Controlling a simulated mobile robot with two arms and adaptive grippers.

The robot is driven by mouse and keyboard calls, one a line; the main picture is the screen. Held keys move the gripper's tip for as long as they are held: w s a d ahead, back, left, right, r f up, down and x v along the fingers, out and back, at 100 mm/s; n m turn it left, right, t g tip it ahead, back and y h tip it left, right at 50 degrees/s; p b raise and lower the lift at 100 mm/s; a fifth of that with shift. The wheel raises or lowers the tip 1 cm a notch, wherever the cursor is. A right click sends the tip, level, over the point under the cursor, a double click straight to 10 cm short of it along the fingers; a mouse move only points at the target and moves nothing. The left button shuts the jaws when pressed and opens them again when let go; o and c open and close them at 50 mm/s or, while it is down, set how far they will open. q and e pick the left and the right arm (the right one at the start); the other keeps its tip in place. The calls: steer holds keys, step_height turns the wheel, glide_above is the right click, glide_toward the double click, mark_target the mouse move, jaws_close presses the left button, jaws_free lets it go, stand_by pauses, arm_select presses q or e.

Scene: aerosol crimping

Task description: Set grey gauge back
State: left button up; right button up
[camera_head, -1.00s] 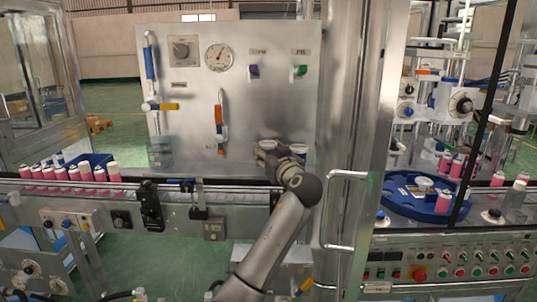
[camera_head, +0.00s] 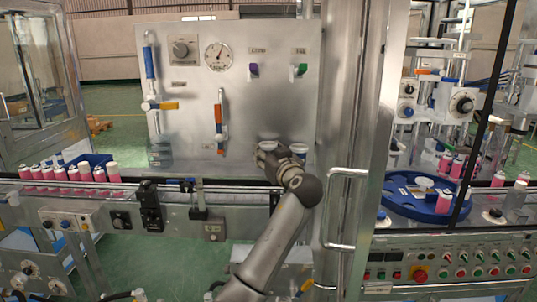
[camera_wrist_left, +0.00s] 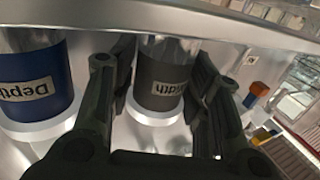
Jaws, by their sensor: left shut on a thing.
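The grey gauge (camera_wrist_left: 160,82) is a dark grey cylinder with a clear section, a white flange and an upside-down label in the left wrist view. My left gripper (camera_wrist_left: 152,112) has one finger on each side of it and is shut on it. In the head view the left gripper (camera_head: 268,153) is in front of the metal panel, with the grey gauge's pale top (camera_head: 268,138) just above it. A blue gauge (camera_wrist_left: 35,85) labelled "Depth" stands beside it, apart from the grey one. Whether the grey gauge touches its support cannot be told. My right gripper is not in view.
The upright metal panel (camera_head: 240,100) carries a dial (camera_head: 218,56) and coloured valve handles. A conveyor (camera_head: 80,187) with several pink cans runs below. A steel door post (camera_head: 350,120) with a handle stands close to the right of my arm. A blue tray (camera_head: 405,203) lies farther right.

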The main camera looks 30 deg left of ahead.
arm_select(q)
steer(key=shift+f+b, duration=0.3)
steer(key=shift+b, duration=0.1)
steer(key=o, duration=1.2)
step_height(320, 180, up, 10)
